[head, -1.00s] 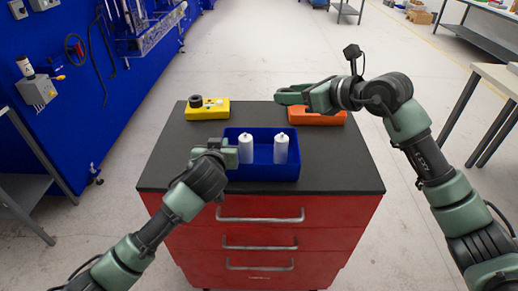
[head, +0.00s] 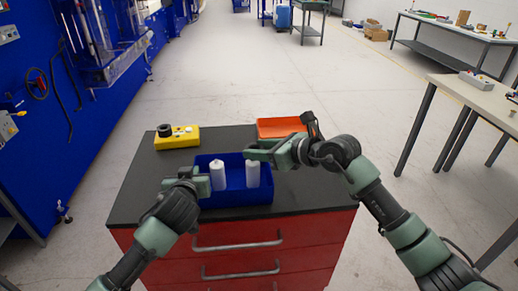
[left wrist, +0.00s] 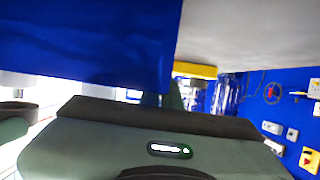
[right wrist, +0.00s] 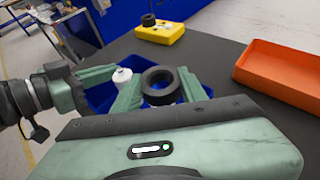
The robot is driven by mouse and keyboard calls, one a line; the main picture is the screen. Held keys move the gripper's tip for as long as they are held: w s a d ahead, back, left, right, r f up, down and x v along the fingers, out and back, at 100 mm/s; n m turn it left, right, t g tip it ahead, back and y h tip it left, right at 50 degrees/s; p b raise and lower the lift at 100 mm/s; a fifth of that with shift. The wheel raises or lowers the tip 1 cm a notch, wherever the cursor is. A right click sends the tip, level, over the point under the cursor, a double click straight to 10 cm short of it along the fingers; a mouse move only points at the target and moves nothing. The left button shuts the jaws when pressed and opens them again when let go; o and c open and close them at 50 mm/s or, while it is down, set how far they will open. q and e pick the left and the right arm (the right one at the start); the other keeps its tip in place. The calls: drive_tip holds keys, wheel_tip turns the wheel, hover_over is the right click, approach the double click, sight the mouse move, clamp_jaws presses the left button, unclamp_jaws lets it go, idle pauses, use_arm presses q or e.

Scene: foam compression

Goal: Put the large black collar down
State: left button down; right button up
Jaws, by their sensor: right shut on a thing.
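A black collar (right wrist: 160,82), a thick ring, is between the fingers of my right gripper (right wrist: 162,88) in the right wrist view, and the gripper is shut on it. In the head view my right gripper (head: 256,154) is over the blue bin (head: 240,198), close to the right-hand white bottle (head: 253,174); the collar is hard to make out there. The left-hand white bottle (head: 217,176) stands in the bin. My left gripper (head: 190,182) is at the bin's left wall. The wall fills much of the left wrist view, and the finger gap is unclear.
A yellow block (head: 178,138) with another black ring (head: 165,130) on it lies at the back left of the dark cabinet top (head: 135,185). An orange tray (right wrist: 285,80), empty where visible, lies at the back right. The cabinet top right of the bin looks clear.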

drive_tip(key=shift+f, duration=0.55)
drive_tip(key=o, duration=1.4)
drive_tip(key=shift+c, duration=0.2)
drive_tip(key=shift+r, duration=0.25)
drive_tip(key=v, duration=1.2)
drive_tip(key=shift+r, duration=0.4)
